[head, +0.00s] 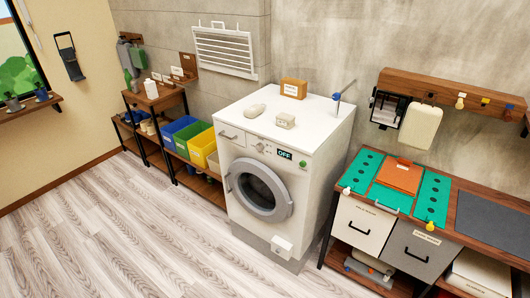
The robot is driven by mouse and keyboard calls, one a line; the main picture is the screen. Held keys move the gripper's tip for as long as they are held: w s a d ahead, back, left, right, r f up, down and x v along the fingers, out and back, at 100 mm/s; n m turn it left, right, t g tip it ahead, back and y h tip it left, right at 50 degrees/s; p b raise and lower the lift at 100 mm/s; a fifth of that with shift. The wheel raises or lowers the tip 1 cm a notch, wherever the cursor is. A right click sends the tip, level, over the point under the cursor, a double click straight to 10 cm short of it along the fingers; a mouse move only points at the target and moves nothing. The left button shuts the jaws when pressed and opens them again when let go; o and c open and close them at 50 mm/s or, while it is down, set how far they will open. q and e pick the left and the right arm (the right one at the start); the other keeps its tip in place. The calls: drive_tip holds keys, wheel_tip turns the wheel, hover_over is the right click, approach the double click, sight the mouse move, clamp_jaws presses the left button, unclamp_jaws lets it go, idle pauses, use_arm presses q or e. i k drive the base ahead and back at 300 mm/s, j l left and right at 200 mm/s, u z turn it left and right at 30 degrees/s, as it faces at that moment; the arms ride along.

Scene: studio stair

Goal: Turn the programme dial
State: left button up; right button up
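A white washing machine (238,180) stands against the wall in the middle of the head view. A small programme dial (260,147) sits on its upper front panel, between the drawer on the left and the dark display (284,155) reading OFF. The dial is too small to read its setting. A green button (303,164) is at the panel's right end. The round door (259,190) below looks shut. Neither of my grippers shows in the view.
Several small objects, including an orange-brown box (293,88), stand on the machine's top. Shelves with blue, green and yellow bins (201,146) are to the left. The wooden floor (120,235) in front is clear.

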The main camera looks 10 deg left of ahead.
sight(259, 147)
drive_tip(key=i+j, duration=0.3)
drive_tip(key=i, duration=0.2)
drive_tip(key=i+j, duration=0.3)
drive_tip(key=i, duration=0.2)
drive_tip(key=i+j, duration=0.3)
drive_tip(key=i, duration=0.2)
